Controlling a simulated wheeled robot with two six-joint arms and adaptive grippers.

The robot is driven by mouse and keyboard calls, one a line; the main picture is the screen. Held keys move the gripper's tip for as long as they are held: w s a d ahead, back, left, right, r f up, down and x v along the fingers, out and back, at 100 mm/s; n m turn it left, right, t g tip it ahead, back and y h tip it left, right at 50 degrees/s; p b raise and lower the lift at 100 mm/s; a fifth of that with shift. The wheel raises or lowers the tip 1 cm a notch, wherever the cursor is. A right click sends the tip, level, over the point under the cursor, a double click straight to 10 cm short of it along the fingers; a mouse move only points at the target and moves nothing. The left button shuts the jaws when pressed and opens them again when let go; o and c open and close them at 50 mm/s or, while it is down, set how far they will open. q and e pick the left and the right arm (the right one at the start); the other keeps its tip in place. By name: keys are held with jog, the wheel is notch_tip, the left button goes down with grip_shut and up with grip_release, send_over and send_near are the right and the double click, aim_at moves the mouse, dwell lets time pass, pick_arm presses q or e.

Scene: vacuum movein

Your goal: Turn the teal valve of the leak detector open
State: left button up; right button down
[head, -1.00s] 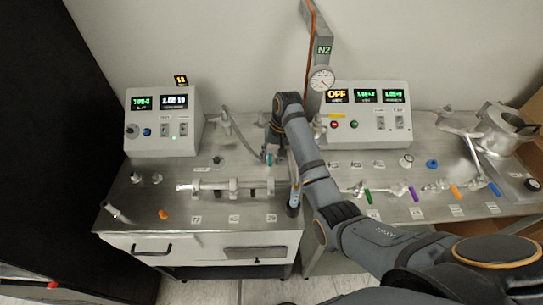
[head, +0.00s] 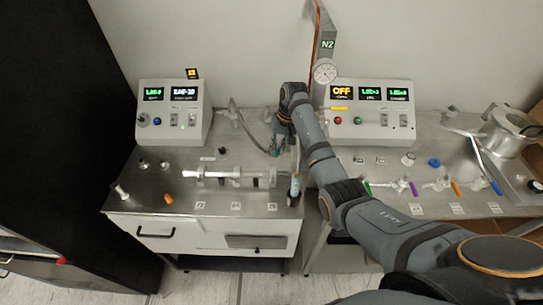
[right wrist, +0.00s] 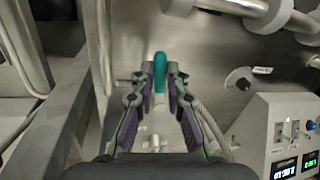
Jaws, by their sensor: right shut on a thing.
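The teal valve handle (right wrist: 160,72) shows between my right fingertips in the right wrist view. In the head view only a small bit of teal (head: 275,151) shows beside the gripper. My right gripper (head: 277,148) points down at the back right of the left bench and is shut on the teal handle; it also shows in the right wrist view (right wrist: 160,78). The leak detector's grey console (head: 172,112) stands at the back of this bench. How far the valve is turned cannot be told. My left gripper is not in view.
The N2 post (head: 326,45) and a second console (head: 369,109) stand to the right. Coloured valves line the right bench (head: 395,206).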

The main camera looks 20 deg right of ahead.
jog(key=shift+s+d+r+n+p, duration=0.1)
jog(key=shift+d+n+p, duration=0.3)
jog(key=shift+n+p, duration=0.2)
jog(key=c, duration=1.7)
grip_release()
jog(key=shift+o, duration=1.7)
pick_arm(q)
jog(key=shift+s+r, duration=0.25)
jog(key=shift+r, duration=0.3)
pick_arm(e)
notch_tip(320, 180, up, 7)
jog(key=d, duration=0.1)
jog(key=shift+d, duration=0.2)
